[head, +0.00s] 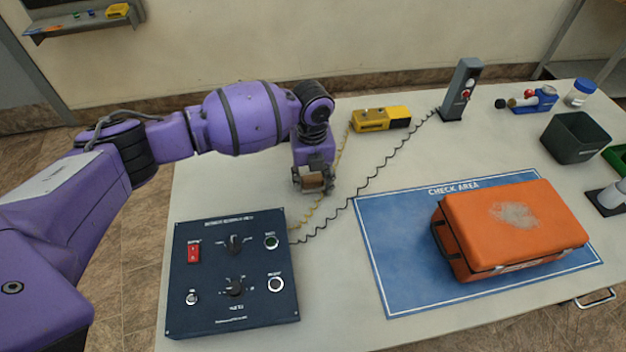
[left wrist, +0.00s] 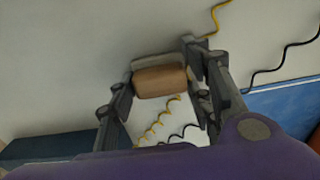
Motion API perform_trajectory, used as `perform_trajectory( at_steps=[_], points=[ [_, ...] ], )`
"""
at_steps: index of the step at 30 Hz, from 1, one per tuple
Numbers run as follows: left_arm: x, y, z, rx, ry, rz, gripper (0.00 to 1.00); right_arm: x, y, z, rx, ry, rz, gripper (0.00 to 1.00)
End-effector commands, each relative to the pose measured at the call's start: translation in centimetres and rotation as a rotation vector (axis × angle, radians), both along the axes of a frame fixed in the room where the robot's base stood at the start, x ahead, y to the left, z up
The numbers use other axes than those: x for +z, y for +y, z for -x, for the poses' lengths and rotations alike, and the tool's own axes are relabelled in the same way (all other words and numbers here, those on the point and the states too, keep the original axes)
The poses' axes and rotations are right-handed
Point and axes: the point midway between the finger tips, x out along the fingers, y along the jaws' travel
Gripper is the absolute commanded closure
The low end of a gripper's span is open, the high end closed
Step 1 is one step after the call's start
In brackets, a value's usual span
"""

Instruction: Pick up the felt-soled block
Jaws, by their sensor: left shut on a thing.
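The felt-soled block (head: 313,180) is brown with a grey layer along one side. My left gripper (head: 313,184) is shut on it, above the white table behind the dark control panel. In the left wrist view the block (left wrist: 160,81) sits between the two fingers of my left gripper (left wrist: 160,84), with its brown face and grey layer showing. How far the block is from the tabletop is hard to tell. My right gripper is not in view.
A dark control panel (head: 232,320) lies in front. A blue check-area mat (head: 385,235) bears an orange case (head: 515,215). Coiled cords run from the panel to a yellow device (head: 372,120) and a grey upright unit (head: 461,90). A dark bin (head: 572,140) stands at right.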

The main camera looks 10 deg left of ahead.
Motion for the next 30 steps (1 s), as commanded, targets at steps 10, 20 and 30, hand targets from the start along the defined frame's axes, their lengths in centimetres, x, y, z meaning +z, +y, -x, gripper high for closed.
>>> perform_trajectory(
  at_steps=[10, 20, 30],
  points=[
    [2.4, 0.0, -0.1, 0.0, -0.001, 0.001, 0.79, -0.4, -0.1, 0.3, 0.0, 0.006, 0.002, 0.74],
    [9.5, -3.9, 3.4, -0.006, -0.006, 0.002, 0.79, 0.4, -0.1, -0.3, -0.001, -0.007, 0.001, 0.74],
    [12.2, -9.0, 8.3, -0.004, -0.002, 0.001, 0.79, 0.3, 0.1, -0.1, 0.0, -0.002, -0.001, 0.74]
  ],
)
